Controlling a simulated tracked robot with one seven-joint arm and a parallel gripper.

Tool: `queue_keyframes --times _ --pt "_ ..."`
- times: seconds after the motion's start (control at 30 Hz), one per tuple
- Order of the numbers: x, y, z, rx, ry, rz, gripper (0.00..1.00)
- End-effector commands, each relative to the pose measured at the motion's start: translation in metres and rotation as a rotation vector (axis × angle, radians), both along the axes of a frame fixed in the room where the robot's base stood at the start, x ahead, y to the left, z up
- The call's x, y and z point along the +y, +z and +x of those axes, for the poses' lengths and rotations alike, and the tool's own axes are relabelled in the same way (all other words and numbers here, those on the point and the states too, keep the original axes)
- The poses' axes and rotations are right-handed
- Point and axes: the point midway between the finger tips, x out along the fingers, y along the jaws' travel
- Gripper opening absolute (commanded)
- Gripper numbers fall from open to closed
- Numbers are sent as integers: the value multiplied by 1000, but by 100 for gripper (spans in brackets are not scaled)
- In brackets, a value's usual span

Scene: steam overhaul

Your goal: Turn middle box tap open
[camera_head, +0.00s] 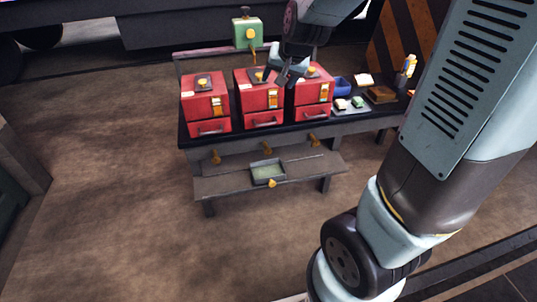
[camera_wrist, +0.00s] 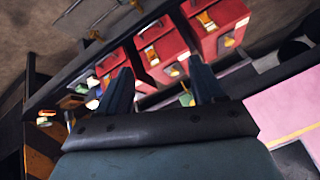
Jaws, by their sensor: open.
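Three red boxes stand in a row on a dark bench; the middle box (camera_head: 258,98) has a yellow latch and a round brass fitting (camera_head: 259,76) on its lid. I cannot tell which fitting is the box's tap. My gripper (camera_head: 284,76) is above the gap between the middle and right boxes, apparently touching nothing. In the wrist view my gripper (camera_wrist: 160,84) is open and empty, with the middle box (camera_wrist: 165,47) beyond its fingers, tilted in the picture.
The left box (camera_head: 205,103) and right box (camera_head: 313,94) flank the middle one. A green tank (camera_head: 247,34) stands behind. A blue bin (camera_head: 342,87) and small parts lie to the right. A lower shelf (camera_head: 225,185) holds a shallow tray (camera_head: 267,181). The floor in front is clear.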

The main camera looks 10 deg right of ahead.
Motion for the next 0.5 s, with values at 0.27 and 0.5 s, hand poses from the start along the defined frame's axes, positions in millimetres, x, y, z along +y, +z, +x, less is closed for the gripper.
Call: queue_keyframes --times 0.27,0.5 --pt "7 -67 63 -30 -120 19 68" --pt "9 -129 105 -75 -218 5 68"
